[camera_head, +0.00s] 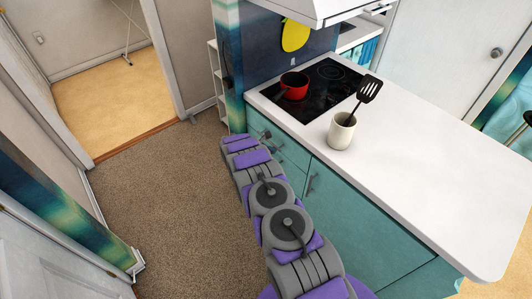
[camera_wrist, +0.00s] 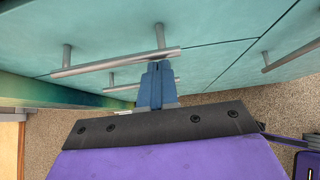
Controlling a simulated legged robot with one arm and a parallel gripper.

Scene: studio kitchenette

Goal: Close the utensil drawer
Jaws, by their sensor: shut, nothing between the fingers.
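Teal drawer fronts (camera_head: 290,150) with grey bar handles are set in the counter below the cooktop. Which one is the utensil drawer I cannot tell, nor clearly whether one stands out. In the wrist view a teal front (camera_wrist: 110,30) with a long bar handle (camera_wrist: 115,62) fills the upper left. My gripper (camera_wrist: 157,66) is shut and empty, its blue-grey fingertips close to the right part of that handle. Whether they touch it is unclear. In the head view my arm reaches toward the drawers and the gripper's tips are not clearly visible.
The white countertop (camera_head: 420,150) holds a black cooktop (camera_head: 325,78) with a red pot (camera_head: 294,86), and a cream crock (camera_head: 341,131) with a black spatula (camera_head: 368,90). Another handle (camera_wrist: 293,55) is at right in the wrist view. Brown carpet (camera_head: 160,210) is clear on the left.

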